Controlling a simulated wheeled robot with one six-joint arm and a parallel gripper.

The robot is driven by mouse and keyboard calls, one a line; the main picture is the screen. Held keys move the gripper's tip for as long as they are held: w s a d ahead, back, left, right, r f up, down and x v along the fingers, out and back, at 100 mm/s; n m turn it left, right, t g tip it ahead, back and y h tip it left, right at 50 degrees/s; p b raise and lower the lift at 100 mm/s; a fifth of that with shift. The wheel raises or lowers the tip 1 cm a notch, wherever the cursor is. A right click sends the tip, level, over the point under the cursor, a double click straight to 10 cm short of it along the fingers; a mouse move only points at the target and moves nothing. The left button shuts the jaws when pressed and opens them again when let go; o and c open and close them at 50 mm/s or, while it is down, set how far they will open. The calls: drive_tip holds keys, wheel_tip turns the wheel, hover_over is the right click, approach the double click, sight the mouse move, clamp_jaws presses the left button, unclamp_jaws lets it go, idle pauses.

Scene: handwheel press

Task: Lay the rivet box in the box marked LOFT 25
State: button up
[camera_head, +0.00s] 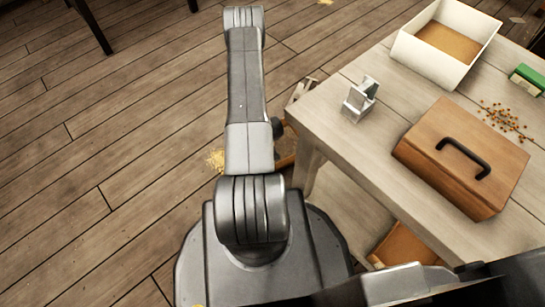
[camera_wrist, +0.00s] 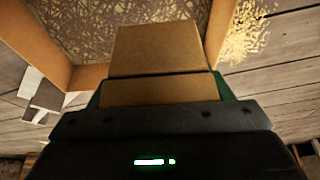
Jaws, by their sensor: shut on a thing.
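In the wrist view my gripper (camera_wrist: 165,120) is shut on the rivet box (camera_wrist: 160,48), a brown carton with green showing at both lower sides. It is held in front of an open brown-walled box (camera_wrist: 82,77) with pale shredded packing inside. I cannot tell how high the carton is above that packing, or whether it touches. Grey-white pieces (camera_wrist: 32,88) stand at the open box's left corner. No LOFT 25 lettering is readable. In the head view my arm hides the gripper and most of the floor box.
A wooden table (camera_head: 335,95) stands at right in the head view. On it are a white bin (camera_head: 480,72), a wooden case with a black handle (camera_head: 440,160), a green carton (camera_head: 528,80), scattered rivets (camera_head: 505,118) and a small metal stand (camera_head: 358,102).

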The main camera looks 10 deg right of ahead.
wheel_tip(320, 180, down, 11)
drive_tip(key=b, duration=0.4)
drive_tip(key=shift+r, duration=0.2)
drive_tip(key=shift+s, duration=0.1)
drive_tip(key=shift+f, duration=0.2)
drive_tip(key=o, duration=1.4)
drive_tip(key=shift+c, duration=0.2)
drive_tip(key=shift+r, duration=0.15)
drive_tip(key=shift+r, duration=0.35)
drive_tip(key=p+v, duration=0.4)
drive_tip(key=v, duration=0.7)
drive_tip(key=shift+s+r, duration=0.15)
drive_tip(key=shift+s, duration=0.05)
